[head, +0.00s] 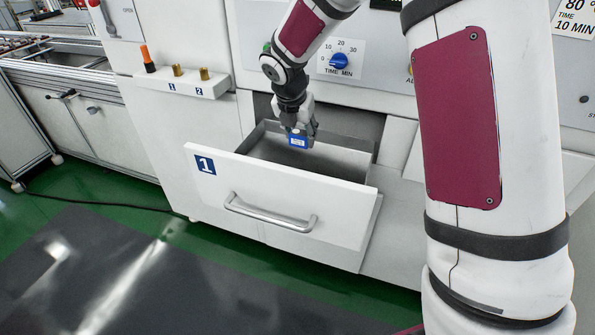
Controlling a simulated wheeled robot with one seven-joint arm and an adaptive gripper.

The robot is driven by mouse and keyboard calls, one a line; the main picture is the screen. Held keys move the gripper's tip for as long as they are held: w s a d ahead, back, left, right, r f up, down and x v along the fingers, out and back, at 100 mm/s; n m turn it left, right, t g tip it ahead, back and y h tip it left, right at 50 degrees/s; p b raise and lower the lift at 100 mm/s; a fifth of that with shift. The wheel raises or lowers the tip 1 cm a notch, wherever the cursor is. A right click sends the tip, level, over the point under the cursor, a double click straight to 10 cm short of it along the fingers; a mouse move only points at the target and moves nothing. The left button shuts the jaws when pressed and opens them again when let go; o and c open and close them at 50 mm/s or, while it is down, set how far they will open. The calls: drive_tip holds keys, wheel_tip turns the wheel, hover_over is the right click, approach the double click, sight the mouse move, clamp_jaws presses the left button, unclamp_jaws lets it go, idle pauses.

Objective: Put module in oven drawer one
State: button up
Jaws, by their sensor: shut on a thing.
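A small blue module (298,141) with a pale label is held in my gripper (299,128). My gripper points down over the opened drawer marked 1 (270,196), near its back part. The drawer is pulled out and its grey metal inside shows, with bare floor around and below the module. I cannot tell whether the module touches the drawer floor or hangs just above it. The fingers are partly hidden behind the module.
The drawer's front handle (270,216) faces the green floor. A small shelf (182,86) with one orange-topped piece and two brass-coloured pieces is on the left. A blue timer knob (339,61) is above the drawer. A conveyor bench (62,73) stands at far left.

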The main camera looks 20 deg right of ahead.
sight(294, 138)
wheel_tip(294, 138, down, 10)
drive_tip(key=shift+r+b, duration=0.1)
drive_tip(key=shift+b, duration=0.8)
drive_tip(key=o, duration=1.2)
drive_tip(key=p+v, duration=0.2)
drive_tip(key=v, duration=1)
drive_tip(key=shift+r, duration=0.1)
